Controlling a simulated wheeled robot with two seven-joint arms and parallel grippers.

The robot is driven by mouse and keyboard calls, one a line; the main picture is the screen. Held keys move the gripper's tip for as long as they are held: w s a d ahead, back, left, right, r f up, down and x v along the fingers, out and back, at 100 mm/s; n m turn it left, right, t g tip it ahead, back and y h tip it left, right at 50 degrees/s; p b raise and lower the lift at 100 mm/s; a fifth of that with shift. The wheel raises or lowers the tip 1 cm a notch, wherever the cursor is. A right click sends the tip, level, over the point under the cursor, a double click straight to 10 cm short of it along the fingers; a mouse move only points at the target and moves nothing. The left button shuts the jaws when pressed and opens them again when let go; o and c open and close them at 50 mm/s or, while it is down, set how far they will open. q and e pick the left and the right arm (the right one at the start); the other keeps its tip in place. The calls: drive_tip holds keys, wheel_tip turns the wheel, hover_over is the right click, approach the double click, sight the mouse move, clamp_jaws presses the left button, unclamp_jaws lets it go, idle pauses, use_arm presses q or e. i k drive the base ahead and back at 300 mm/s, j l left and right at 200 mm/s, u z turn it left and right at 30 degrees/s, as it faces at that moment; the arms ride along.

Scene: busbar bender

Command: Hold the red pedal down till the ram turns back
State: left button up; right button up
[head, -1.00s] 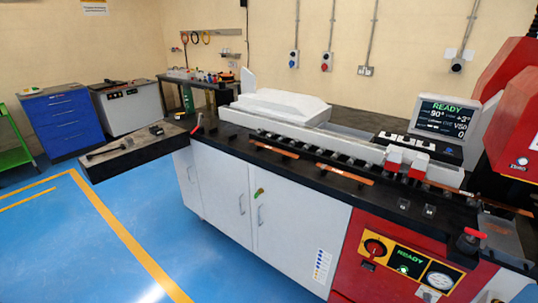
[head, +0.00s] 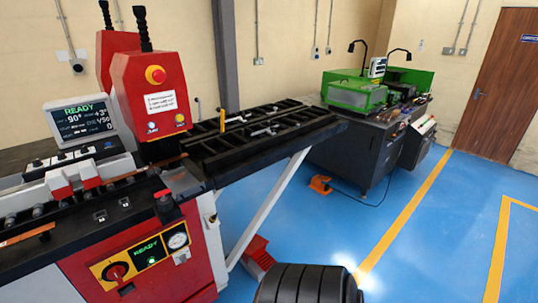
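The red pedal (head: 257,252) is on the blue floor at the foot of the bender, just right of its red cabinet. No gripper touches the part of it that shows. The red ram housing (head: 158,103) stands over the bed, with a yellow-ringed red button on its face; the ram itself cannot be made out. The screen (head: 82,120) reads READY and 90°. The front panel (head: 143,256) also shows READY in green. Neither of my grippers is in view.
An orange pedal (head: 320,185) with a cable lies by the green machine (head: 362,92) at the back. A slanted white strut (head: 268,207) supports the black side table (head: 262,135) above the red pedal. Blue floor (head: 430,230) is clear to the right.

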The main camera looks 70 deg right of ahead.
sight(261, 257)
drive_tip(key=z, duration=2.25)
